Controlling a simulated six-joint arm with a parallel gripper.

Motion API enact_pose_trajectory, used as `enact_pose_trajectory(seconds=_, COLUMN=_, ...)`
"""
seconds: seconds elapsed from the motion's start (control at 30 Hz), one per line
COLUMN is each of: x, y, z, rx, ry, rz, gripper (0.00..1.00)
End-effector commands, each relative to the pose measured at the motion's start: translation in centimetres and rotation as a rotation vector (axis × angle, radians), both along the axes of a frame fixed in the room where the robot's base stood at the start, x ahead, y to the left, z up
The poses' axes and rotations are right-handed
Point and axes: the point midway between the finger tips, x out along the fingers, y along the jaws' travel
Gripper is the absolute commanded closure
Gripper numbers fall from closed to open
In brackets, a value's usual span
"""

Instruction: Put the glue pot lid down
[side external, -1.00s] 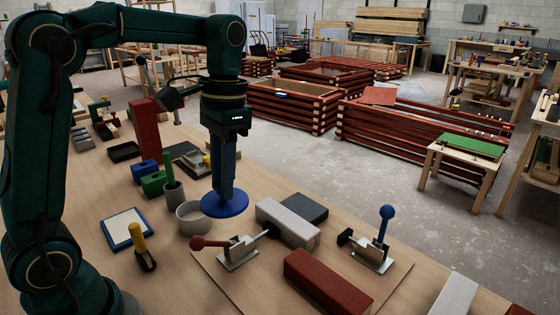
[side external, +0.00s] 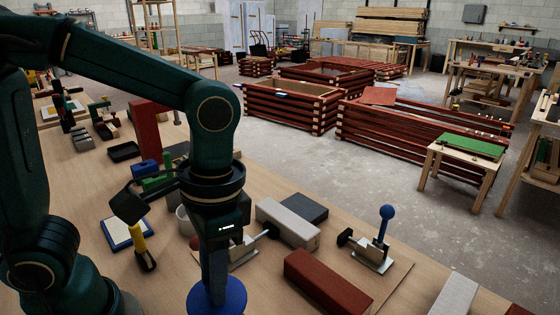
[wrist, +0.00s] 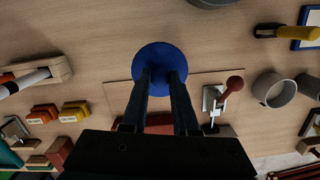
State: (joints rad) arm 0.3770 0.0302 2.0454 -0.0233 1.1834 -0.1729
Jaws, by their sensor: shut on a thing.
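The glue pot lid is a flat blue disc (side external: 236,298) at the bottom edge of the side view; it also shows in the wrist view (wrist: 153,58). My gripper (side external: 217,284) is shut on the lid from above, its two fingers meeting the disc near its middle in the wrist view (wrist: 161,76). The lid looks level. I cannot tell how far it is above the wooden bench. A grey open round pot (wrist: 284,94) stands to the right in the wrist view; in the side view (side external: 183,220) it is partly hidden behind my arm.
A toggle clamp with a red knob (wrist: 232,86) stands close right of the lid in the wrist view. A blue-knobbed clamp (side external: 378,245), a red block (side external: 325,283) and a pale block (side external: 288,222) are on the bench. Bare wood (wrist: 105,60) lies left of the lid.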

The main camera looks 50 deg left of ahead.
Motion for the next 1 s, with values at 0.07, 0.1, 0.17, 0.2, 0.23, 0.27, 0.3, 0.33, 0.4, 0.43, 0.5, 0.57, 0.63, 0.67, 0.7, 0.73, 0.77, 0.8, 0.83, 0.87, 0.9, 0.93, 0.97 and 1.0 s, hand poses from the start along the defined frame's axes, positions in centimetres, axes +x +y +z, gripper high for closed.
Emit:
enact_pose_trajectory(seconds=0.07, x=-0.2, y=0.0, z=-1.5, rx=0.003, ry=0.009, rz=-0.004, gripper=1.0)
enact_pose_trajectory(seconds=0.1, x=-0.2, y=0.0, z=-2.2, rx=0.004, ry=0.009, rz=-0.003, gripper=1.0)
enact_pose_trajectory(seconds=0.17, x=-0.2, y=0.0, z=-3.2, rx=0.003, ry=0.009, rz=-0.003, gripper=1.0)
enact_pose_trajectory(seconds=0.2, x=-0.2, y=0.0, z=-3.8, rx=0.003, ry=0.008, rz=-0.002, gripper=1.0)
enact_pose_trajectory(seconds=0.23, x=-0.2, y=0.0, z=-4.1, rx=0.003, ry=0.008, rz=-0.002, gripper=1.0)
enact_pose_trajectory(seconds=0.27, x=-0.2, y=0.0, z=-4.4, rx=0.002, ry=0.007, rz=-0.002, gripper=1.0)
enact_pose_trajectory(seconds=0.3, x=-0.1, y=0.0, z=-4.7, rx=0.002, ry=0.006, rz=-0.002, gripper=1.0)
enact_pose_trajectory(seconds=0.33, x=-0.1, y=0.0, z=-4.9, rx=0.002, ry=0.005, rz=-0.002, gripper=1.0)
enact_pose_trajectory(seconds=0.4, x=-0.1, y=0.0, z=-5.4, rx=0.002, ry=0.005, rz=-0.002, gripper=1.0)
enact_pose_trajectory(seconds=0.43, x=-0.1, y=0.0, z=-5.8, rx=0.002, ry=0.007, rz=-0.002, gripper=1.0)
enact_pose_trajectory(seconds=0.5, x=-0.2, y=0.1, z=-6.8, rx=0.003, ry=0.008, rz=-0.002, gripper=1.0)
enact_pose_trajectory(seconds=0.57, x=-0.2, y=0.1, z=-7.7, rx=0.004, ry=0.009, rz=-0.002, gripper=1.0)
enact_pose_trajectory(seconds=0.63, x=-0.1, y=0.0, z=-8.5, rx=0.002, ry=0.008, rz=-0.002, gripper=1.0)
enact_pose_trajectory(seconds=0.67, x=-0.1, y=0.0, z=-8.7, rx=0.002, ry=0.007, rz=-0.002, gripper=1.0)
enact_pose_trajectory(seconds=0.7, x=-0.1, y=0.0, z=-9.0, rx=0.002, ry=0.005, rz=-0.002, gripper=1.0)
enact_pose_trajectory(seconds=0.73, x=-0.1, y=0.0, z=-9.1, rx=0.002, ry=0.005, rz=-0.002, gripper=1.0)
enact_pose_trajectory(seconds=0.77, x=-0.1, y=0.0, z=-9.2, rx=0.002, ry=0.004, rz=-0.002, gripper=1.0)
enact_pose_trajectory(seconds=0.8, x=0.0, y=0.0, z=-9.2, rx=0.001, ry=0.002, rz=-0.002, gripper=1.0)
enact_pose_trajectory(seconds=0.83, x=0.0, y=0.0, z=-9.2, rx=0.0, ry=0.002, rz=-0.002, gripper=1.0)
enact_pose_trajectory(seconds=0.87, x=0.0, y=0.0, z=-9.2, rx=0.0, ry=0.001, rz=-0.002, gripper=1.0)
enact_pose_trajectory(seconds=0.9, x=0.0, y=0.0, z=-9.1, rx=0.0, ry=0.001, rz=-0.002, gripper=1.0)
enact_pose_trajectory(seconds=0.93, x=0.0, y=0.0, z=-9.1, rx=0.0, ry=0.001, rz=-0.002, gripper=1.0)
enact_pose_trajectory(seconds=0.97, x=0.0, y=0.0, z=-9.1, rx=0.0, ry=0.001, rz=-0.002, gripper=1.0)
enact_pose_trajectory(seconds=1.0, x=0.0, y=0.0, z=-9.2, rx=0.001, ry=0.002, rz=-0.002, gripper=1.0)
